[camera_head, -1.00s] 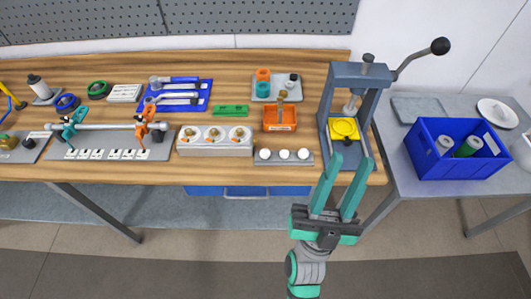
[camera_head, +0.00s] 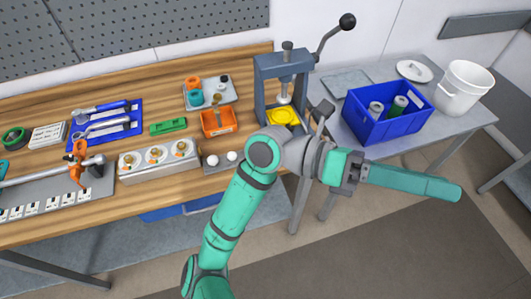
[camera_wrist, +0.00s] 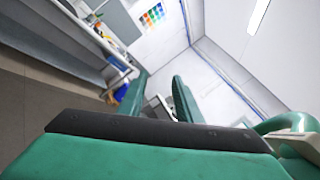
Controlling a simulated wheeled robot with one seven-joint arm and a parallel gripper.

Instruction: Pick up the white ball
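Two white balls, the left one (camera_head: 212,160) and the right one (camera_head: 231,156), sit on a small grey holder (camera_head: 213,171) at the front edge of the wooden bench. The holder's right end is hidden behind my arm, so a third ball there cannot be seen now. My gripper (camera_head: 455,190) is to the right of the balls and well apart from them, stretched sideways over the floor in front of the grey side table. In the wrist view its two green fingers (camera_wrist: 158,82) stand apart with nothing between them. No ball shows in the wrist view.
A grey press (camera_head: 270,85) with a yellow plate stands right behind the holder. An orange bin (camera_head: 209,131) and a white block with several round fittings (camera_head: 130,166) are close by. A blue crate (camera_head: 365,128) and a white bucket (camera_head: 462,92) stand at the right.

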